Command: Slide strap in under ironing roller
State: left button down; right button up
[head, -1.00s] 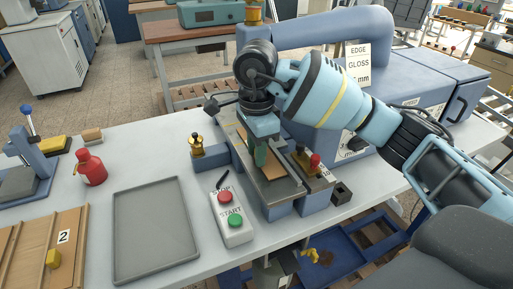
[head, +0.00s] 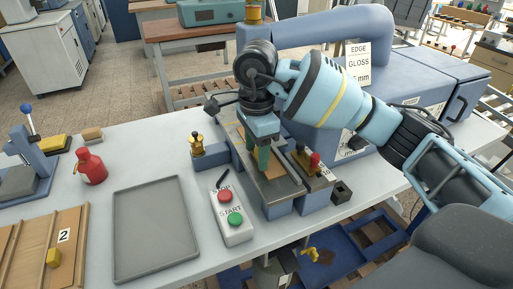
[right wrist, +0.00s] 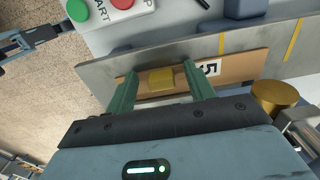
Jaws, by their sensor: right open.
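The brown strap (right wrist: 235,67) lies on the grey metal bed (right wrist: 110,72) of the blue machine. It carries a white label reading 5 and a yellow block (right wrist: 160,79). In the head view the strap (head: 274,172) is partly covered by my right gripper (head: 263,164). In the right wrist view my right gripper (right wrist: 163,92) is open, its green fingers on either side of the yellow block, with visible gaps. I cannot tell whether the fingertips touch the strap. The ironing roller cannot be made out behind my arm. My left gripper is out of view.
A START/STOP button box (head: 233,232) stands in front of the machine, with an empty grey tray (head: 120,262) to its left. Brass-topped posts (head: 196,146) and a red knob (head: 315,161) flank the bed. A red bottle (head: 91,167) stands farther left.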

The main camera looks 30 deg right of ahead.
notch_tip(320, 180, up, 8)
jog(key=shift+f, duration=0.1)
dwell(0.4)
dwell(0.5)
